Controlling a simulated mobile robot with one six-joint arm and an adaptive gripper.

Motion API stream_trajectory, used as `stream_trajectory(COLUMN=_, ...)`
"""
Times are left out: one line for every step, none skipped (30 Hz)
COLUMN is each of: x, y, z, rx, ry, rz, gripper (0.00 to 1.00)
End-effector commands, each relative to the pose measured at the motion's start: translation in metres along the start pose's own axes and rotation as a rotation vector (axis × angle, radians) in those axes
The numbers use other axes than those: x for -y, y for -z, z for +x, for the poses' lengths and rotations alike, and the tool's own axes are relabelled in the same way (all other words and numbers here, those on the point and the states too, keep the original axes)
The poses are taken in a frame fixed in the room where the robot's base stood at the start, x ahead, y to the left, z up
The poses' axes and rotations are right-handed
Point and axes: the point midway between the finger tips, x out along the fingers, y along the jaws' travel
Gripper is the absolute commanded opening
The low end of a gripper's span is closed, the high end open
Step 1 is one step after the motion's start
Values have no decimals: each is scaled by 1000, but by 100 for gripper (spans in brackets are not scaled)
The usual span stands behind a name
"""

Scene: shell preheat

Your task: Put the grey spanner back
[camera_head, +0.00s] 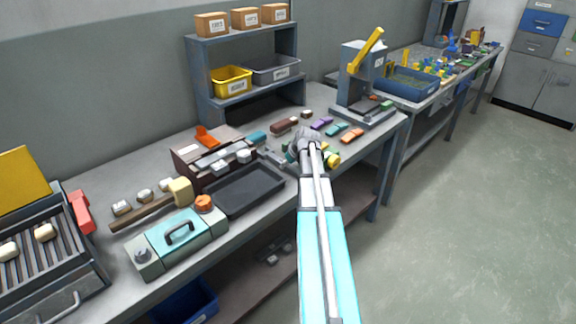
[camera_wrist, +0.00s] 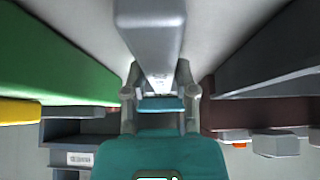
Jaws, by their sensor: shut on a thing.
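My gripper (camera_head: 306,143) is low over the workbench, right of the black tray. In the wrist view my gripper (camera_wrist: 160,92) has its two fingers close together on a grey bar, which I take to be the grey spanner (camera_wrist: 150,35). The bar runs from between the fingers to the top of the picture. In the head view a slim grey piece (camera_head: 273,156) beside the gripper looks like part of the spanner. My gripper hides the rest, and I cannot tell whether it touches the bench.
A black tray (camera_head: 243,190) lies left of my gripper, with a brown rack (camera_head: 190,155) behind it. Several small coloured blocks lie behind and right, near a grey press (camera_head: 354,80). A teal toolbox (camera_head: 178,243) stands nearer the left. Green and yellow pieces are close to the gripper.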

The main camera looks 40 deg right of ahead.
Motion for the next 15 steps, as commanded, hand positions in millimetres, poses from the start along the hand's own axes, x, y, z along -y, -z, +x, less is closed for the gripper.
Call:
stream_trajectory(x=0, y=0, z=0, rx=-1, ry=0, rz=0, gripper=0)
stream_trajectory(x=0, y=0, z=0, rx=-1, ry=0, rz=0, gripper=0)
stream_trajectory(x=0, y=0, z=0, rx=-1, ry=0, rz=0, gripper=0)
stream_trajectory(x=0, y=0, z=0, rx=-1, ry=0, rz=0, gripper=0)
stream_trajectory(x=0, y=0, z=0, rx=-1, ry=0, rz=0, gripper=0)
stream_trajectory(x=0, y=0, z=1, rx=-1, ry=0, rz=0, gripper=0)
stream_trajectory(x=0, y=-1, z=2, rx=-1, ry=0, rz=0, gripper=0)
stream_trajectory(x=0, y=-1, z=2, rx=-1, ry=0, rz=0, gripper=0)
stream_trajectory(x=0, y=-1, z=2, rx=0, ry=0, rz=-1, gripper=44)
stream_trajectory(x=0, y=0, z=1, rx=0, ry=0, rz=-1, gripper=50)
stream_trajectory(x=1, y=0, z=1, rx=0, ry=0, rz=-1, gripper=55)
stream_trajectory(x=1, y=0, z=1, rx=0, ry=0, rz=-1, gripper=62)
stream_trajectory(x=1, y=0, z=1, rx=0, ry=0, rz=-1, gripper=68)
stream_trajectory(x=1, y=0, z=1, rx=0, ry=0, rz=-1, gripper=71)
stream_trajectory(x=1, y=0, z=1, rx=0, ry=1, rz=-1, gripper=71)
